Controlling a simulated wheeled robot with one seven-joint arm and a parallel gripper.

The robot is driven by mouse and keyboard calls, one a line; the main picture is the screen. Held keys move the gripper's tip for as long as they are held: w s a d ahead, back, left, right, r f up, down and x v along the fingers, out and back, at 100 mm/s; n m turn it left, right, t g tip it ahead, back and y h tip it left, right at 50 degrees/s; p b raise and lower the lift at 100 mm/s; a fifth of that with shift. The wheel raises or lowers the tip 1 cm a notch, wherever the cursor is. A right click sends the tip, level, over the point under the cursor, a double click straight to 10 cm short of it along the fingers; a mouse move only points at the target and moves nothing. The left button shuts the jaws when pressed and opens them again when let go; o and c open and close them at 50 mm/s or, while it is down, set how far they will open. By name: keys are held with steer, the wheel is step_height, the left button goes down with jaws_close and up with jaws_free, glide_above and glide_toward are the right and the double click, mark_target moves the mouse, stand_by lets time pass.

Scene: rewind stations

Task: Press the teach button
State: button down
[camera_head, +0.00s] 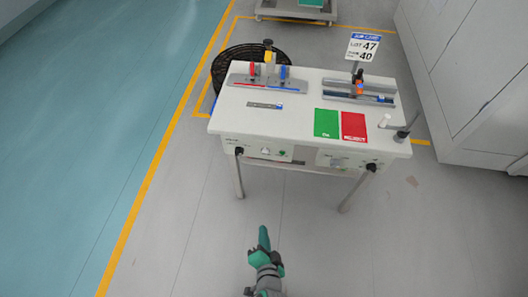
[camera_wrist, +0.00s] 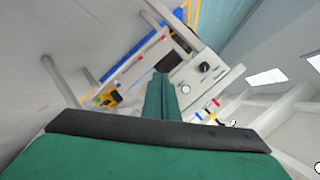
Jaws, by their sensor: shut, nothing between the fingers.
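The white table (camera_head: 222,121) carries two control panels on its front edge. The left panel (camera_head: 254,147) has a small green spot (camera_head: 282,153) and a pale mark; the right panel (camera_head: 328,157) has small controls too. I cannot read which control is the teach button. My gripper (camera_head: 264,232) is shut and empty, in front of the table and apart from it. In the wrist view its green fingers (camera_wrist: 162,84) are together, pointing toward a tilted pale panel with a black knob (camera_wrist: 205,68). The fingers hide part of that view.
On the tabletop are a fixture with red, yellow and blue parts (camera_head: 268,72), a grey rail fixture (camera_head: 350,96), a green mat (camera_head: 326,123) and a red mat (camera_head: 353,126). A black coil (camera_head: 222,69) lies behind. Cabinets (camera_head: 470,60) stand right. The floor before the table is clear.

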mark_target(265, 151)
steer(key=w+r+m+y, duration=0.2)
steer(key=w+m+y, duration=0.3)
steer(key=w, duration=1.4)
steer(key=shift+w+d+r+g+y, duration=0.15)
steer(key=shift+w+d+g+y, duration=0.15)
steer(key=shift+g+y, duration=0.1)
steer(key=w+d, duration=0.2)
steer(key=w, duration=0.6)
steer(key=shift+w, duration=0.2)
steer(key=shift+a, duration=0.2)
steer(key=shift+d, duration=0.2)
